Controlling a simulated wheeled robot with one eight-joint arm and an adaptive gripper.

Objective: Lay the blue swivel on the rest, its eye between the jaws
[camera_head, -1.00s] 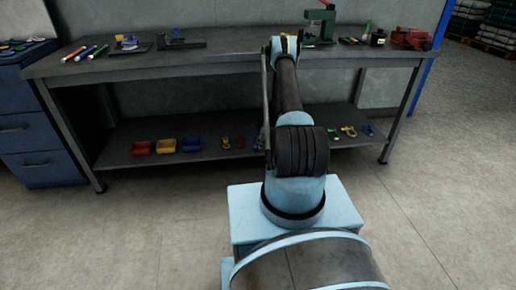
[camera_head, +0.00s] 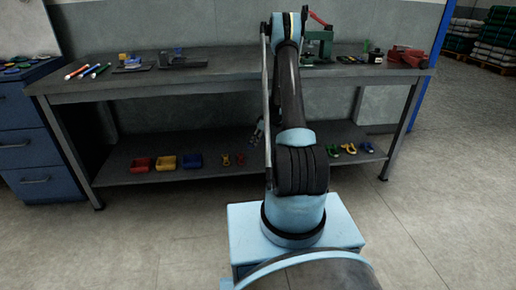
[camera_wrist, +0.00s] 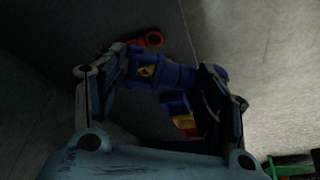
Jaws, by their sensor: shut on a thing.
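In the wrist view, the blue swivel (camera_wrist: 176,76) lies across between the two fingers of my gripper (camera_wrist: 165,78), which is shut on it. A small yellow patch shows at its left part. In the head view, my gripper (camera_head: 258,131) shows partly beside my arm, in front of the lower shelf; the swivel cannot be made out there. On the bench top stand a green press-like device (camera_head: 318,42) with a red lever and a low dark fixture (camera_head: 184,60). I cannot tell which of them has the rest and jaws.
The bench (camera_head: 225,68) has pens at left and a red vise-like thing (camera_head: 407,56) at right. The bench top's middle left is clear.

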